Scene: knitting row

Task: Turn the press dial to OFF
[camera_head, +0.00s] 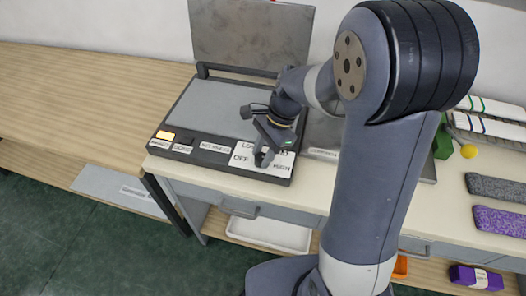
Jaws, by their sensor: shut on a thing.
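The press (222,106) stands on the table with its lid (245,35) raised. On its front right corner is a white dial plate (241,163) with OFF at the left, LOW above, HIGH at the lower right and a partly covered label at the upper right. My gripper (264,158) points down over the middle of this plate and is shut on the dial. The dial itself is hidden by the fingers, so I cannot tell which way it points.
A lit yellow lamp (165,136) and several white labels line the press's front edge. Right of my arm, green blocks (442,143), a yellow ball (469,151) and grey and purple knitted pieces (501,220) lie on the table. The wooden surface (80,90) at left is clear.

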